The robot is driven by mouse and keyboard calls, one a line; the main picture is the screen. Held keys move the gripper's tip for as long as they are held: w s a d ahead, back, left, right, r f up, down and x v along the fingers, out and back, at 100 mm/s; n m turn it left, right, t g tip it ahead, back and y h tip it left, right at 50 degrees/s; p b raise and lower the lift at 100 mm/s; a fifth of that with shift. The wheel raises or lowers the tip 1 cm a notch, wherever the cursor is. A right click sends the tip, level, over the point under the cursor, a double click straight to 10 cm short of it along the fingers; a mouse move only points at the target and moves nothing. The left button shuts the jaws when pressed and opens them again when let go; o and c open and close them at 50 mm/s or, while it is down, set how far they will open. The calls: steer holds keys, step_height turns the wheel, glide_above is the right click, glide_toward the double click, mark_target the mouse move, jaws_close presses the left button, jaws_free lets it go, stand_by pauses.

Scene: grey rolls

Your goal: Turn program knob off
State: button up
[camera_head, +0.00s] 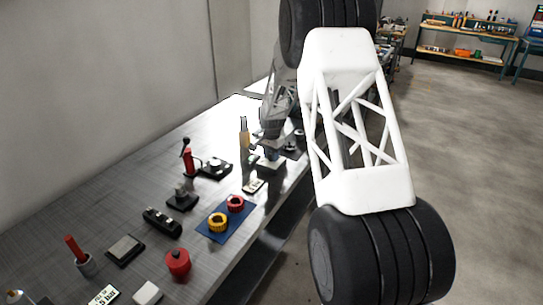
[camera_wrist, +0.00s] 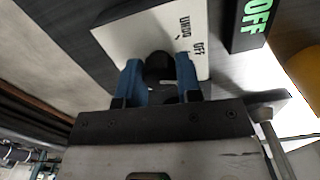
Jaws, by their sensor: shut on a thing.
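The black program knob (camera_wrist: 159,67) stands on a white panel (camera_wrist: 118,42) in the wrist view. The panel bears printed lettering, including "OFF" beside the knob. The blue fingers of my gripper (camera_wrist: 159,80) are on either side of the knob and shut on it. The knob's lower part and any pointer mark are hidden, so I cannot tell its setting. In the head view my gripper (camera_head: 268,158) is low over the right edge of the workbench, and the knob cannot be made out there.
A black sign with green "OFF" letters (camera_wrist: 256,18) is beside the panel. On the workbench (camera_head: 135,188), a yellow ring (camera_head: 218,228) and a red ring (camera_head: 236,208) lie on a blue mat (camera_head: 216,236). A red-handled device (camera_head: 189,161) and several small fixtures stand left of my gripper.

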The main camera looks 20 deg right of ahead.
steer(key=shift+n, duration=1.6)
steer(key=o, duration=0.9)
steer(key=shift+o, duration=0.2)
steer(key=shift+r, duration=0.1)
steer(key=shift+r, duration=3.8)
